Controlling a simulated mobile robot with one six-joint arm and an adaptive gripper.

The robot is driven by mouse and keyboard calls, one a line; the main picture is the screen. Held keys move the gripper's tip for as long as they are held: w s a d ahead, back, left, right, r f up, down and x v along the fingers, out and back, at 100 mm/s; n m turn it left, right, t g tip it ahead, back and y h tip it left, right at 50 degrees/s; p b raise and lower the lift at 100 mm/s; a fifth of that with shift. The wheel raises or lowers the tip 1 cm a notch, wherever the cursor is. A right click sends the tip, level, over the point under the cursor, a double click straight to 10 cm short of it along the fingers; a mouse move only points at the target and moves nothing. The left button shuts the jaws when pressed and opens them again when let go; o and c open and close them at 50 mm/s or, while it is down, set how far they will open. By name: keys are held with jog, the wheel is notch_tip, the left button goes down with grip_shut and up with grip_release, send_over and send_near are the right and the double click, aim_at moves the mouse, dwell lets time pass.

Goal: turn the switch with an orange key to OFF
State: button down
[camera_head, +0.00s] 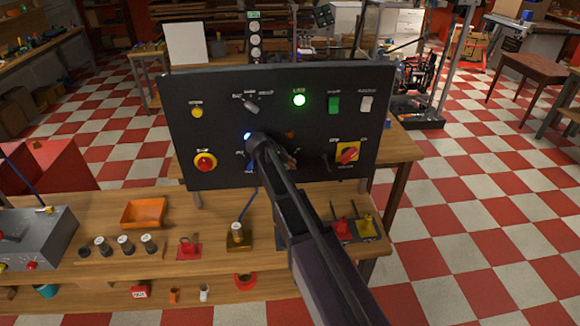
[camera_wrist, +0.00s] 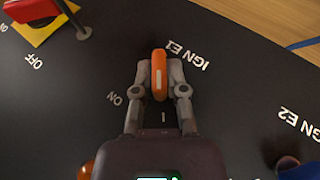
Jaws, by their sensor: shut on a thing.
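The orange key (camera_wrist: 159,74) stands out from the black panel below the "IGN E1" label in the wrist view. My gripper (camera_wrist: 160,82) is shut on it, one grey finger on each side. The key looks roughly upright in that picture. An "ON" mark shows to its left; its own OFF mark cannot be made out. In the head view, my arm (camera_head: 293,200) reaches to the lower middle of the black panel (camera_head: 225,120).
A red rotary switch on a yellow plate (camera_head: 347,153) sits right of my arm; it also shows in the wrist view (camera_wrist: 35,12). A red emergency button (camera_head: 205,162) is at left. A green lamp (camera_head: 299,100) glows above. The wooden bench (camera_head: 130,265) holds several small items.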

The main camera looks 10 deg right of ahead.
jog(key=shift+s+h, duration=0.1)
jog(key=shift+h, duration=0.2)
jog(key=c, duration=0.7)
grip_release()
